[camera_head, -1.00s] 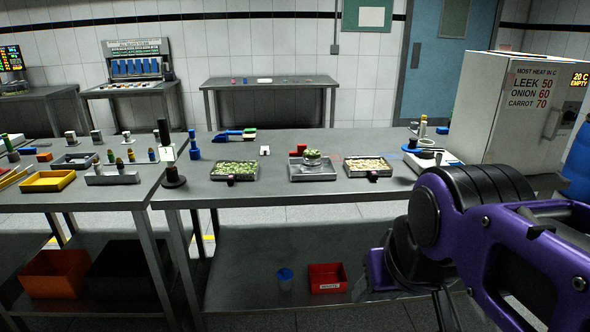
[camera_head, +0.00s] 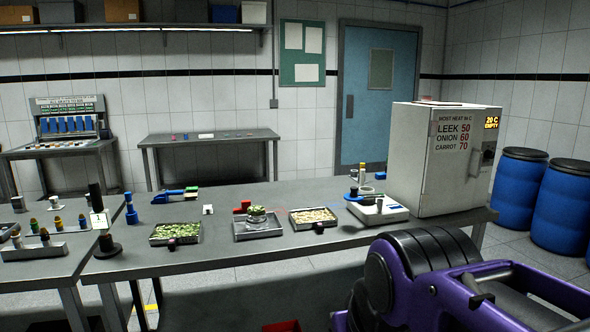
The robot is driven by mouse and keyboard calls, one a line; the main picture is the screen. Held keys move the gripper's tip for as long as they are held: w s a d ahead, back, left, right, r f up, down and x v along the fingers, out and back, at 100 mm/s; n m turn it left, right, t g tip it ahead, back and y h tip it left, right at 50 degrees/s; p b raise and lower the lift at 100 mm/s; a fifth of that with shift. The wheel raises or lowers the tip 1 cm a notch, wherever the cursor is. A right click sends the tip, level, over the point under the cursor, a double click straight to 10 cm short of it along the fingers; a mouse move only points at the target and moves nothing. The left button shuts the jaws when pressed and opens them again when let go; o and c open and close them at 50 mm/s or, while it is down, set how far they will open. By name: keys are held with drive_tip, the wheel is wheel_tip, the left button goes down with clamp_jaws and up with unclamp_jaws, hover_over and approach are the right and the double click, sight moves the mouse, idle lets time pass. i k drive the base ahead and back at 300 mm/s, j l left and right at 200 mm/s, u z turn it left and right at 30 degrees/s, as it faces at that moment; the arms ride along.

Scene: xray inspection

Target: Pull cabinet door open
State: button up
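The white cabinet (camera_head: 439,158) stands at the right end of the middle table. The fingers of my gripper are out of view.
The middle table (camera_head: 270,190) holds trays of green and pale pieces, a scale (camera_head: 378,210) close left of the cabinet, and small tools. Blue barrels (camera_head: 519,180) stand on the floor to the right.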

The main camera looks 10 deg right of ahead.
sight(455, 154)
drive_tip(key=z, duration=1.25)
